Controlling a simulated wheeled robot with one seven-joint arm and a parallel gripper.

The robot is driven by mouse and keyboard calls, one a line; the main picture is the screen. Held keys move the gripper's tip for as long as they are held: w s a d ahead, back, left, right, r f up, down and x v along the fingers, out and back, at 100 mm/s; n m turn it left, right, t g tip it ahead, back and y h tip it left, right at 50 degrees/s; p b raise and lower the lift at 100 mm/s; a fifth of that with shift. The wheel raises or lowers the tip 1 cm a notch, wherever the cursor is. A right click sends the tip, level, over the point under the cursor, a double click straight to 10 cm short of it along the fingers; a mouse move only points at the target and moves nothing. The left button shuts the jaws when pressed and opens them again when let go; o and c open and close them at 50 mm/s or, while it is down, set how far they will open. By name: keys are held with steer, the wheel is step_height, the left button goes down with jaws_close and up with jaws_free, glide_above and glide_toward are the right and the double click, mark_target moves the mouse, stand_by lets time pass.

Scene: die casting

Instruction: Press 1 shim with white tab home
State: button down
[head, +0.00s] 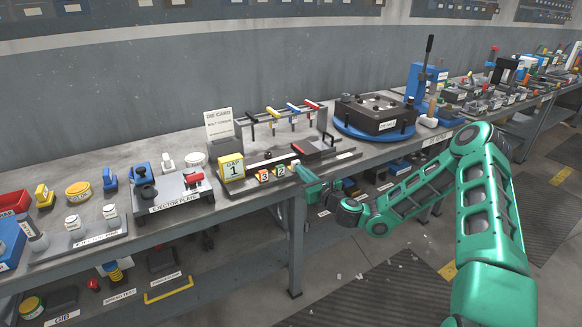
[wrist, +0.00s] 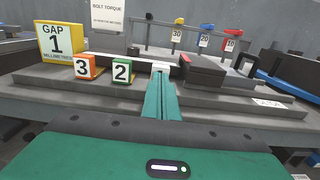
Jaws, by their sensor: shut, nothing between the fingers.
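The white tab (wrist: 161,66) of a shim shows directly beyond my fingertips in the wrist view, at the front of a grey stepped fixture (wrist: 215,93). The tab is small in the head view (head: 296,162). My gripper (wrist: 161,76) is shut and empty, with its green fingers pointing at the tab. I cannot tell whether the tips touch it. The fingers hide what lies below the tab. An orange tab marked 3 (wrist: 84,66) and a green tab marked 2 (wrist: 122,70) stand to its left.
A yellow sign reading GAP 1 (wrist: 57,41) stands left of the tabs. A dark block with a red top (wrist: 203,72) lies right of the white tab. A rack of coloured-handled tools (head: 290,115) stands behind. A round blue die stand (head: 375,132) is farther right.

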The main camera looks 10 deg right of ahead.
steer(key=shift+x, duration=2.05)
steer(key=v, duration=0.8)
stand_by(0.6)
